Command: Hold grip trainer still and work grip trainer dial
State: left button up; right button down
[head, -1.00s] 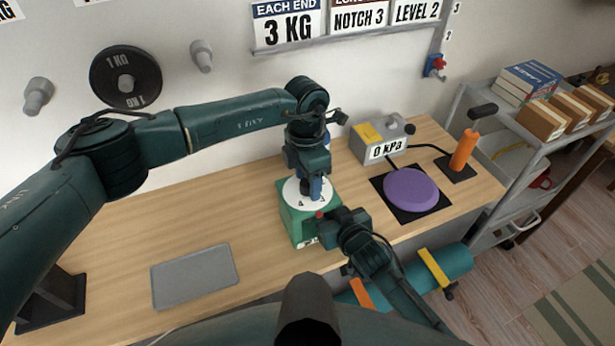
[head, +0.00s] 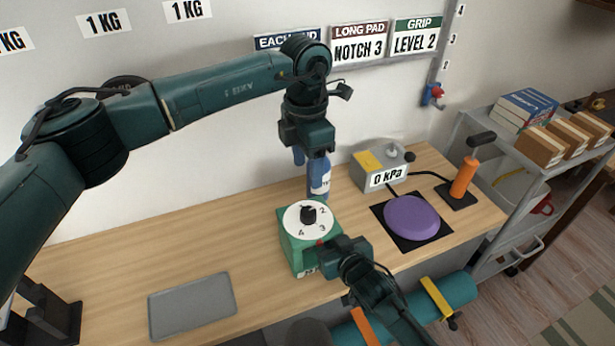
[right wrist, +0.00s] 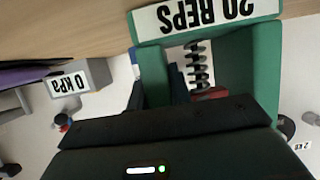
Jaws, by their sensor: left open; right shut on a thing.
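The grip trainer (head: 297,257) is a green box on the wooden bench. On its top is a white dial plate with the numbers 2, 3 and 4 showing around a black dial knob (head: 308,215); which number the knob points to is hard to tell. My left gripper (head: 308,160) is open and empty, above the knob and apart from it. My right gripper (head: 322,248) is shut on the front right side of the grip trainer. The right wrist view shows the green body close up, with a "20 REPS" label (right wrist: 207,14) and a spring.
A blue bottle (head: 320,180) stands behind the trainer. To the right are a 0 kPa gauge box (head: 381,170), a purple pad (head: 411,217) and an orange-handled pump (head: 464,176). A grey tray (head: 192,306) lies at left. A wall sign (head: 415,38) reads GRIP LEVEL 2.

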dwell(0.3)
jog(key=c, duration=1.2)
grip_release()
jog(key=shift+s, duration=0.15)
